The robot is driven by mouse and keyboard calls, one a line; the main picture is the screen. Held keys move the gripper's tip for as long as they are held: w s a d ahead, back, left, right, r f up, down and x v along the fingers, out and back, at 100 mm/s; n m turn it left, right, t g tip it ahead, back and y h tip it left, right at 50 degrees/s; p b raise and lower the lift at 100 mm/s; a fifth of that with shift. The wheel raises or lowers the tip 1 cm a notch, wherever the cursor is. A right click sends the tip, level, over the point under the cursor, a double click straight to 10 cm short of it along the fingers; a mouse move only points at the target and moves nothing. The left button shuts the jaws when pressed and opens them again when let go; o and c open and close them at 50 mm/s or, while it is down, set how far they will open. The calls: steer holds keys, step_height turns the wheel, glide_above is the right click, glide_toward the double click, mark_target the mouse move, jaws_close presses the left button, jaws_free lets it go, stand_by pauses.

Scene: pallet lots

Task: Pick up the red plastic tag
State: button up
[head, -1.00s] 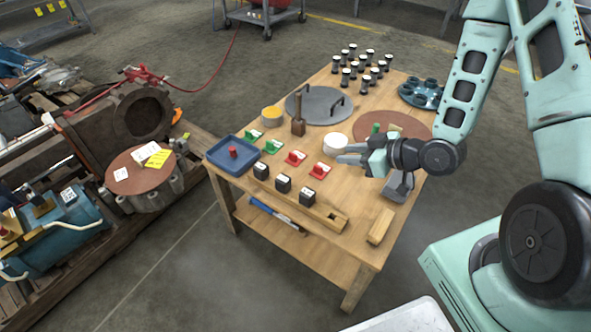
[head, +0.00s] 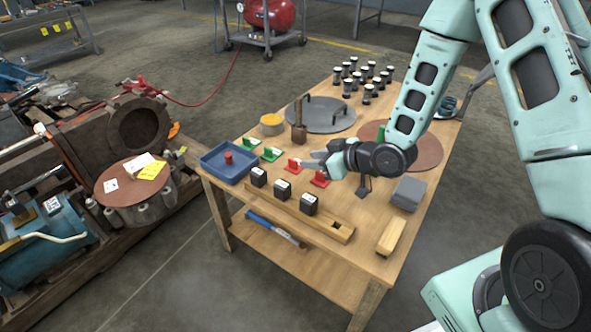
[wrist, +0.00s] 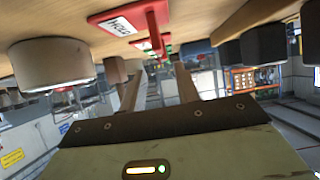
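Two red plastic tags lie on the wooden table in the head view: a nearer one (head: 320,179) and one farther left (head: 293,165). Each has a raised red grip. In the wrist view, a red tag with a white label (wrist: 122,22) is large at the top, with the other red tag (wrist: 148,43) beyond it. My gripper (head: 308,166) is open and empty, low over the table beside the red tags. Its two fingers (wrist: 158,72) are apart in the wrist view, with no tag between them. Whether a finger touches a tag cannot be told.
Two green tags (head: 271,154) lie left of the red ones. Black blocks with white tops (head: 282,188) stand in front on a wooden bar. A blue tray (head: 222,165) is at the left.

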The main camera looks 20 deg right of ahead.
mark_target(297, 162)
steer(key=b+x, duration=0.1)
steer(key=x, duration=0.1)
steer(key=b+x, duration=0.1)
steer(key=x, duration=0.2)
steer(key=shift+a+b, duration=0.4)
steer(key=shift+a, duration=0.1)
jaws_close()
